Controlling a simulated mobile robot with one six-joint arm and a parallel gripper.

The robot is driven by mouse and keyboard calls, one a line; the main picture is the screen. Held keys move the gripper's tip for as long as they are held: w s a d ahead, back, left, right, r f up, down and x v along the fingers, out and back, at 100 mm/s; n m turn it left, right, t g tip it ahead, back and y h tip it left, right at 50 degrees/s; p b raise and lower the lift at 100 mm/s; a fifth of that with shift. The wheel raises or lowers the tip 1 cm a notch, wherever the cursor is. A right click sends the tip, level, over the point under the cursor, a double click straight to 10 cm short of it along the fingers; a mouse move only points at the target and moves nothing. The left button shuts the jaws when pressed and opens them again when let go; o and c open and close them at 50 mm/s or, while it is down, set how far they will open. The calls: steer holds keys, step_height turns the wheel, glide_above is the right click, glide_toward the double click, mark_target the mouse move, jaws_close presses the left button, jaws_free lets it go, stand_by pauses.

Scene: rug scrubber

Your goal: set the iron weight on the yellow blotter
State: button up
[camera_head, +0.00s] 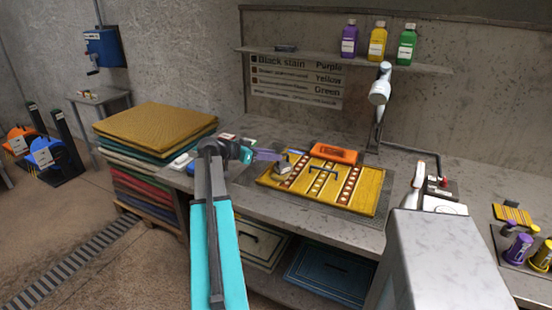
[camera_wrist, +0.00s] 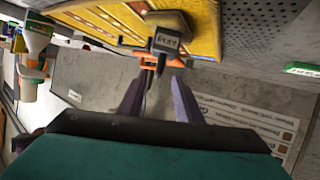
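The iron weight (camera_head: 282,168), a small dark grey block, rests on the left part of a yellow patterned piece (camera_head: 318,172) on the bench. It also shows in the wrist view (camera_wrist: 170,22), with a labelled dark upper part. My gripper (camera_head: 278,154) is beside and above the weight. In the wrist view its purple fingers (camera_wrist: 158,84) point at the weight and stand apart, with nothing clearly held between them. Contact with the weight cannot be told. A plain yellow pad (camera_head: 160,125) tops the stack at left; I cannot tell for certain which yellow piece is the blotter.
An orange block (camera_head: 333,153) lies at the back edge of the patterned piece. A white lamp-like arm (camera_head: 380,90) stands behind it. A shelf (camera_head: 345,58) with purple, yellow and green bottles hangs above. A grey box (camera_head: 440,260) stands at front right.

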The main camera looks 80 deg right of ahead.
steer(key=b+v, duration=0.2)
steer(key=v, duration=0.8)
steer(key=shift+w+a+r, duration=0.1)
steer(key=shift+r, duration=0.1)
stand_by(0.5)
